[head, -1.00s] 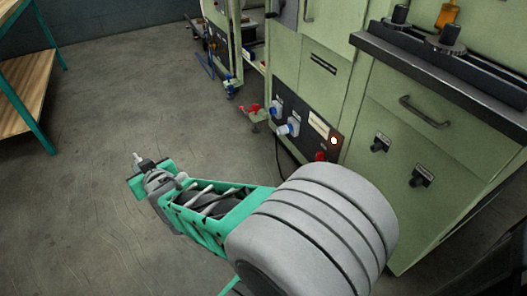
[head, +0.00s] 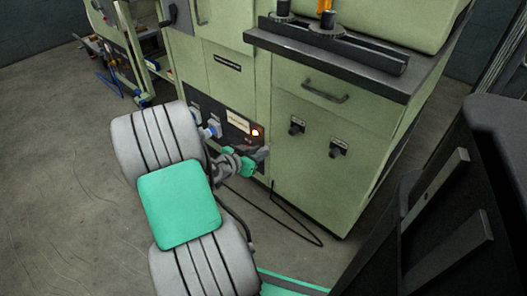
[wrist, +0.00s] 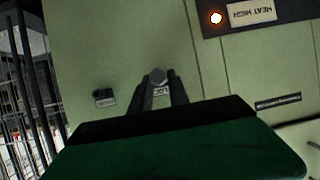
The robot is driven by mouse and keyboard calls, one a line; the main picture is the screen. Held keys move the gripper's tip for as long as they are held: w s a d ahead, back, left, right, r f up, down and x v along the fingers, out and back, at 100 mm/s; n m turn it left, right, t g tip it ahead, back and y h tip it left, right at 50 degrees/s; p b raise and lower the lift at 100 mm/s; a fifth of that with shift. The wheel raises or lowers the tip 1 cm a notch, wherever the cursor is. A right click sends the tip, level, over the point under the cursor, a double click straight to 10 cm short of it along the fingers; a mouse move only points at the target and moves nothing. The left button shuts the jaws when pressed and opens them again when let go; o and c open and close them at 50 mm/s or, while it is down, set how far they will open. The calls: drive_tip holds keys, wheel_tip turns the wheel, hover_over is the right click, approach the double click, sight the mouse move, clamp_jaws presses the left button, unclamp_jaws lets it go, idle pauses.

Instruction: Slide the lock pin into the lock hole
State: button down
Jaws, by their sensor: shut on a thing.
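My gripper (wrist: 160,82) shows in the wrist view with its two dark fingers close together, shut on a small grey piece that looks like the lock pin (wrist: 159,74). Behind the fingers is a pale green panel with a partly covered white label (wrist: 160,91) reading "LOC". The lock hole cannot be made out; the fingers may hide it. In the head view my gripper (head: 257,157) is small, in front of the cabinet's lower front, near the lit indicator. The gap between pin and panel cannot be judged.
The green cabinet (head: 325,178) fills the middle, with a drawer handle (head: 325,92) and two black fittings (head: 296,126) under labels. Blue-and-white plugs (head: 212,128) and a lit lamp (head: 256,132) sit left of it. A black cable (head: 290,226) lies on the floor.

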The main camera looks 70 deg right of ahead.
drive_tip(key=shift+s+d+m+g, duration=0.2)
drive_tip(key=shift+s+m+g, duration=0.15)
drive_tip(key=shift+s, duration=0.65)
drive_tip(key=b, duration=0.1)
approach(291, 135)
drive_tip(key=shift+f, duration=0.8)
drive_tip(key=shift+b, duration=0.7)
drive_tip(key=shift+s+d+b, duration=0.15)
drive_tip(key=shift+s+d, duration=0.15)
drive_tip(key=shift+d, duration=0.4)
drive_tip(key=shift+s+d+b, duration=0.15)
drive_tip(key=shift+s+d, duration=0.15)
drive_tip(key=shift+d, duration=0.35)
drive_tip(key=shift+s+d+b, duration=0.15)
drive_tip(key=shift+s+d, duration=0.1)
drive_tip(key=shift+d, duration=0.45)
